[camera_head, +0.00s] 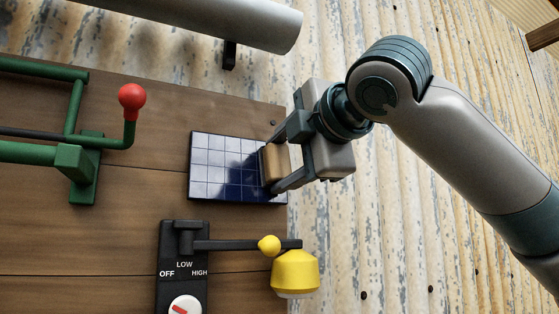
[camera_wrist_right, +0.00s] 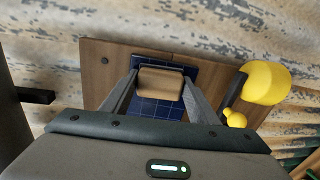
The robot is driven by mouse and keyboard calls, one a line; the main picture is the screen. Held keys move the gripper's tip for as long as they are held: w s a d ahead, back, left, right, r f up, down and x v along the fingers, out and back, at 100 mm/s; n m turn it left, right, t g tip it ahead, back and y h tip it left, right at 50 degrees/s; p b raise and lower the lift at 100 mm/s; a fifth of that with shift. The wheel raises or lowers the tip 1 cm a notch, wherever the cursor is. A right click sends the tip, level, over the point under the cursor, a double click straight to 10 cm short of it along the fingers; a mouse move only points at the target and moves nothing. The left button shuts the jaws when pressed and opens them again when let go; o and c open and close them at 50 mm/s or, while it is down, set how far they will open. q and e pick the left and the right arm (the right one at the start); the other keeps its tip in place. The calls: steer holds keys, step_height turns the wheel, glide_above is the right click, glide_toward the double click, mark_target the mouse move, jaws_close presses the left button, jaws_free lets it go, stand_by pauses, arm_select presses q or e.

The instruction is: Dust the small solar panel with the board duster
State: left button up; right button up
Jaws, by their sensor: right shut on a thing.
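The small solar panel (camera_head: 215,160) is a dark blue gridded rectangle on the brown wooden board, with paler, greyish cells over its left and upper part and darker blue cells at the lower right. My right gripper (camera_head: 272,165) is shut on the board duster (camera_head: 276,160), a tan wooden block, at the panel's right edge. In the right wrist view the duster (camera_wrist_right: 161,83) sits between the two fingers, in front of the panel (camera_wrist_right: 158,108). I cannot tell whether its face touches the panel. My left gripper is not in view.
Below the panel, a yellow lamp (camera_head: 295,272) hangs on a black arm beside an OFF/LOW/HIGH dial (camera_head: 185,306). Left stands a green pipe crank with a red knob (camera_head: 131,100). A grey cylinder (camera_head: 220,20) runs above. Corrugated wall lies behind.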

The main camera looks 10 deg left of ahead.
mark_target(208, 163)
steer(key=shift+a, duration=0.1)
stand_by(0.4)
steer(key=shift+s+a, duration=0.55)
steer(key=shift+a, duration=0.2)
steer(key=shift+s+a, duration=0.5)
steer(key=shift+a, duration=0.25)
steer(key=shift+s+a, duration=0.5)
steer(key=shift+a, duration=0.25)
steer(key=shift+s+a, duration=0.5)
steer(key=shift+a, duration=0.25)
steer(key=shift+s+a, duration=0.1)
steer(key=shift+s+a, duration=0.5)
steer(key=shift+a, duration=0.2)
steer(key=shift+s+a, duration=0.45)
steer(key=shift+a, duration=0.25)
steer(key=shift+s, duration=0.1)
